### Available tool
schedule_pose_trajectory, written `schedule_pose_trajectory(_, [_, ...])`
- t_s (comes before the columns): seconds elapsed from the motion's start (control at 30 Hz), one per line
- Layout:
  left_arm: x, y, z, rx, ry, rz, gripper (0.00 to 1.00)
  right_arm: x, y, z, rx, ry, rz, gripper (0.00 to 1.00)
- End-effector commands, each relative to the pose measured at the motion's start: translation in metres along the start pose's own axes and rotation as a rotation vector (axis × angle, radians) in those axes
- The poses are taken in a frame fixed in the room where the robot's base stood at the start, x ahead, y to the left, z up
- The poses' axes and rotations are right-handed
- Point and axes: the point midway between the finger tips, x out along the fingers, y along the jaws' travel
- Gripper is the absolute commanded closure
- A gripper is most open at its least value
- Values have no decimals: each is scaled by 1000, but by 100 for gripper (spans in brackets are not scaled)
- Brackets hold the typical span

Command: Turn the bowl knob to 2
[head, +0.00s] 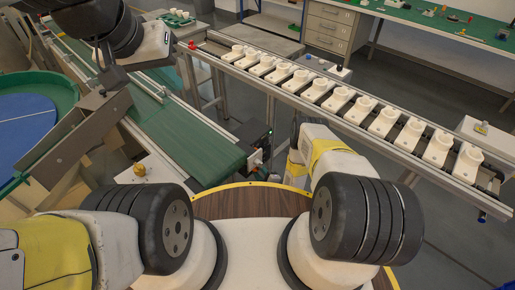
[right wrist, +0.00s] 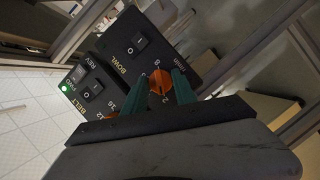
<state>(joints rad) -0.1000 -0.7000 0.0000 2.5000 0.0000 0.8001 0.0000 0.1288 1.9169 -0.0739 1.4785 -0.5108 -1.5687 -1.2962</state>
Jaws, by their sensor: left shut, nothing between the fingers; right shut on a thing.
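The bowl knob (right wrist: 159,87) is orange and sits on the black control box, below the BOWL label and its rocker switch (right wrist: 138,44) in the right wrist view. My right gripper (right wrist: 161,82) has its two green fingers shut on the bowl knob, one on each side. White scale digits show around the knob, partly covered by the fingers. I cannot tell which digit the knob points to. My left gripper (head: 98,98) is at the upper left of the head view, shut and empty, away from the knob.
The BELT panel (right wrist: 92,92) adjoins, with a lit green lamp (right wrist: 66,88) and an orange knob (right wrist: 110,116) partly hidden. In the head view are a green belt (head: 195,150), a green-rimmed bowl (head: 50,85) and a rail (head: 330,115) with several white sockets.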

Motion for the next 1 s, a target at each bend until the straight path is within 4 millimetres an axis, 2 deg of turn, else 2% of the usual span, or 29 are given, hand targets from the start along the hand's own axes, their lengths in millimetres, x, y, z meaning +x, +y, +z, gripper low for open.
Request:
schedule_pose_trajectory(0.07, [0, 0, 0, 0, 0, 0, 100, 0, 0, 0, 1, 1, -1, 100])
schedule_pose_trajectory(0.1, [0, 0, 0, 0, 0, 0, 100, 0, 0, 0, 1, 1, -1, 59])
schedule_pose_trajectory(0.17, [0, 0, 0, 0, 0, 0, 100, 0, 0, 0, 1, 1, -1, 47])
schedule_pose_trajectory(0.2, [0, 0, 0, 0, 0, 0, 100, 0, 0, 0, 1, 1, -1, 45])
schedule_pose_trajectory(0.47, [0, 0, 0, 0, 0, 0, 100, 0, 0, 0, 1, 1, -1, 45])
schedule_pose_trajectory(0.57, [0, 0, 0, 0, 0, 0, 100, -6, 0, 0, 1, 0, -2, 45])
schedule_pose_trajectory(0.9, [0, 0, 0, 0, 0, 0, 100, -60, -1, 0, 2, 0, -4, 45])
schedule_pose_trajectory(1.0, [0, 0, 0, 0, 0, 0, 100, -72, -1, 0, 1, 0, -3, 45])
